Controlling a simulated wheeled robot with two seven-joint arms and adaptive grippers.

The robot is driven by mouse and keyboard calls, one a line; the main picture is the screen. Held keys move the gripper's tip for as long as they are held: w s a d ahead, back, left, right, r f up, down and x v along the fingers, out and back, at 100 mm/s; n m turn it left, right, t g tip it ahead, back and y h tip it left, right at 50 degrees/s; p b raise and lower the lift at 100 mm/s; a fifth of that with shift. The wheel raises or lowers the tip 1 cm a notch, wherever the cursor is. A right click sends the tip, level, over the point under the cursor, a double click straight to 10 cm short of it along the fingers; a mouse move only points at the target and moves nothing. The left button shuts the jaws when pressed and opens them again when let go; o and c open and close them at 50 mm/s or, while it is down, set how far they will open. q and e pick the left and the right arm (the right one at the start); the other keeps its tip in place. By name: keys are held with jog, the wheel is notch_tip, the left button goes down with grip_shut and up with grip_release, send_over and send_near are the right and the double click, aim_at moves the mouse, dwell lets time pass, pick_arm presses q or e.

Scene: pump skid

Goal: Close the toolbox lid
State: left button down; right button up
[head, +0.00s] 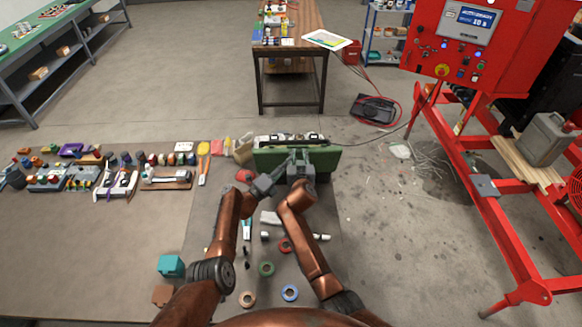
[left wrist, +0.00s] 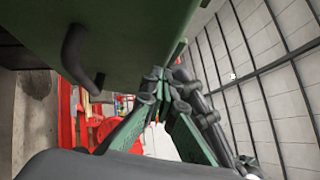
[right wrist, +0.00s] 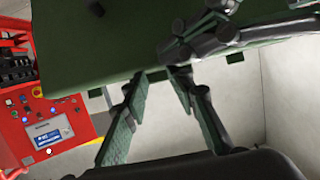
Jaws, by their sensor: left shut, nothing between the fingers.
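The green toolbox lid (head: 325,160) stands raised at the far side of the bench, its broad green face toward me. In the left wrist view the green panel (left wrist: 130,25) fills the top and carries a black handle (left wrist: 82,55). My left gripper (head: 286,165) is shut and empty, its tips (left wrist: 160,74) close under the panel's edge. My right gripper (head: 301,155) is beside it, fingers apart (right wrist: 158,78), at the lower edge of the green panel (right wrist: 100,40). I cannot tell whether either touches it. The grippers hide part of the lid; the toolbox's inside is mostly hidden.
Tape rolls (head: 266,269) and small tools lie on the near bench between my arms. A teal block (head: 171,266) is at left. Several parts and a rack (head: 166,179) crowd the left bench. The red pump-skid frame (head: 470,170) stands right, with open floor between.

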jog(key=o, duration=0.9)
jog(key=shift+f, duration=0.15)
jog(key=o, duration=0.5)
jog(key=shift+o, duration=0.4)
jog(key=shift+r, duration=0.2)
